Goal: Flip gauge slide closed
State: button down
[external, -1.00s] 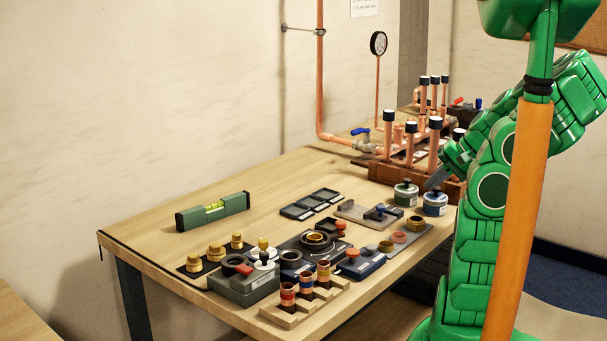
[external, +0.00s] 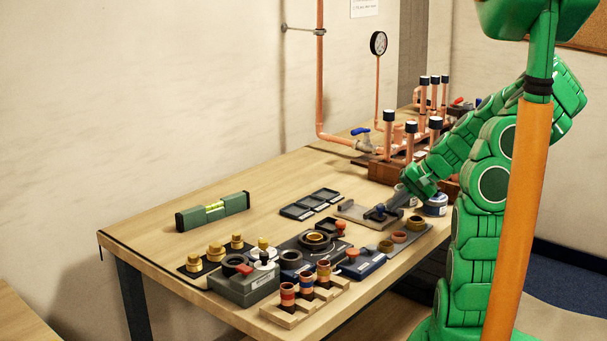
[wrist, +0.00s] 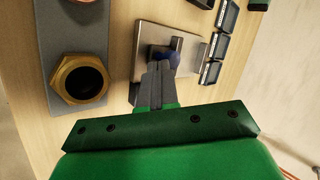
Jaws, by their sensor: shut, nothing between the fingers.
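The gauge slide appears to be the flat grey plate (external: 354,212) with a blue knob (external: 380,209) near the right edge of the table. In the wrist view the plate (wrist: 150,36) lies ahead of my fingers, with a dark slot and a metal bar on it. The blue knob (wrist: 170,58) shows right at my fingertips. My gripper (wrist: 158,66) has its fingers together, with nothing between them. They overlap part of the knob and plate; I cannot tell whether they touch. In the external view my gripper (external: 388,204) is low over the plate's right end.
Lidded jars (external: 435,205) stand close to the right of my gripper. The copper manifold (external: 410,150) is behind. A strip with brass rings (external: 386,246) lies in front; a large brass nut (wrist: 80,79) shows in the wrist view. Black trays (external: 310,204) lie left of the plate.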

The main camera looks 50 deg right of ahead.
jog(key=shift+w, duration=0.1)
dwell(0.3)
jog(key=shift+w, duration=2.75)
jog(key=shift+s, duration=0.1)
jog(key=s, duration=0.1)
jog(key=s+d+r, duration=0.1)
jog(key=s+d, duration=0.1)
jog(key=s, duration=0.1)
jog(key=shift+d+r, duration=0.1)
jog(key=shift+r, duration=0.15)
jog(key=v, duration=0.9)
